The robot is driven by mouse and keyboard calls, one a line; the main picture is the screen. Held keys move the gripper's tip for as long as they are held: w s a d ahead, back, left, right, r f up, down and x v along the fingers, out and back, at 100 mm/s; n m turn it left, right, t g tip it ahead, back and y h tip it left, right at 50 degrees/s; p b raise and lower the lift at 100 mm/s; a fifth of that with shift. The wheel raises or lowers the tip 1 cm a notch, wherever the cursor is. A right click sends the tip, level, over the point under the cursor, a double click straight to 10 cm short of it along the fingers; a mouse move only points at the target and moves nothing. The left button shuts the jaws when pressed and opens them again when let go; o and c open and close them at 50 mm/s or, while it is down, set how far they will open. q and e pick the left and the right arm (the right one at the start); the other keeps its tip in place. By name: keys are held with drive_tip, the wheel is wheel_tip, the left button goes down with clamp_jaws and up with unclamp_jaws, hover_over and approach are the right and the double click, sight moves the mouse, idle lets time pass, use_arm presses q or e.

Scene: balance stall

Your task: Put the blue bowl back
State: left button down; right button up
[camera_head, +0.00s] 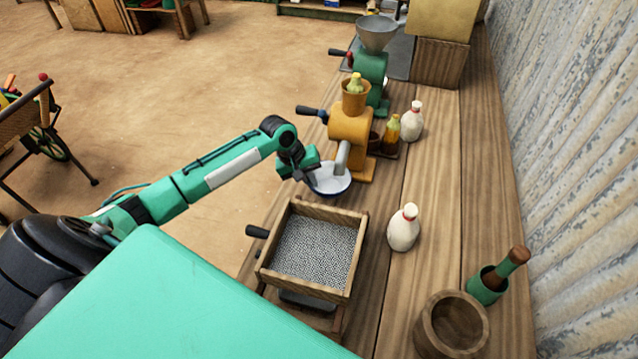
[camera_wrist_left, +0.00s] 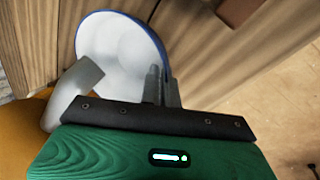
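The blue bowl (camera_head: 332,181), white inside with a blue rim, is at the table's left edge beneath the spout of the yellow grinder (camera_head: 350,128). It also shows in the left wrist view (camera_wrist_left: 118,50), with the grey spout (camera_wrist_left: 72,90) close to its wall. My left gripper (camera_head: 312,176) is at the bowl's left side. In the left wrist view its fingers (camera_wrist_left: 162,88) are close together, one inside the bowl and one outside, with the rim between them. Whether the bowl rests on the table is hard to tell. My right gripper is not in view.
A wooden sieve box (camera_head: 265,283) of grey grains stands in front of the bowl. White bottles (camera_head: 404,228), a wooden mortar (camera_head: 422,335) and a green cup (camera_head: 487,286) stand to the right. A green grinder (camera_head: 371,68) stands behind.

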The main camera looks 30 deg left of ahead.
sight(320, 189)
use_arm(q)
drive_tip(key=shift+w+d+r, duration=0.1)
drive_tip(key=shift+w+d, duration=0.45)
drive_tip(key=shift+d, duration=0.1)
drive_tip(key=shift+w+d+f, duration=0.2)
drive_tip(key=shift+d, duration=0.15)
drive_tip(key=shift+f+p, duration=0.3)
wheel_tip(320, 189, down, 3)
drive_tip(key=shift+r+p, duration=0.15)
drive_tip(key=shift+p, duration=0.2)
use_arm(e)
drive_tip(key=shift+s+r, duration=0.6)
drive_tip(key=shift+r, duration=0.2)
use_arm(q)
drive_tip(key=c, duration=1.6)
unclamp_jaws()
drive_tip(key=shift+c, duration=0.2)
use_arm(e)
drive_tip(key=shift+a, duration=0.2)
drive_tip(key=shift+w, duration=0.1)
